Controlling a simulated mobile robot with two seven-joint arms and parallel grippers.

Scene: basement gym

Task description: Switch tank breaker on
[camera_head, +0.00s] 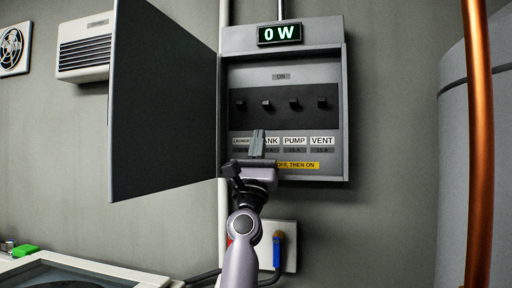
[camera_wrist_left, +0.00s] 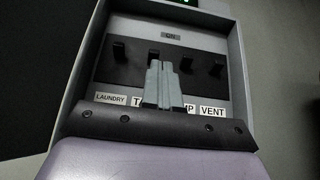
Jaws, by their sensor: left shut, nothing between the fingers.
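The grey breaker box (camera_head: 346,120) on the wall is open, with a row of black switches on a dark plate under an "ON" mark. The tank breaker (camera_head: 266,105) is second from the left, above the partly hidden "TANK" label; it also shows in the left wrist view (camera_wrist_left: 154,56). All the switches look alike in tilt. My left gripper (camera_head: 257,136) is shut and empty, fingers pointing up, below the tank breaker in the head view. In the left wrist view its fingertips (camera_wrist_left: 163,66) overlap the space between tank and pump; contact cannot be told. My right gripper is out of view.
The box door (camera_head: 163,100) hangs open to the left. A display (camera_head: 279,34) on top reads "0 W". A yellow strip (camera_head: 300,166), partly hidden, reads "OFF, THEN ON". A copper pipe (camera_head: 480,150) and grey tank (camera_head: 452,180) stand at the right.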

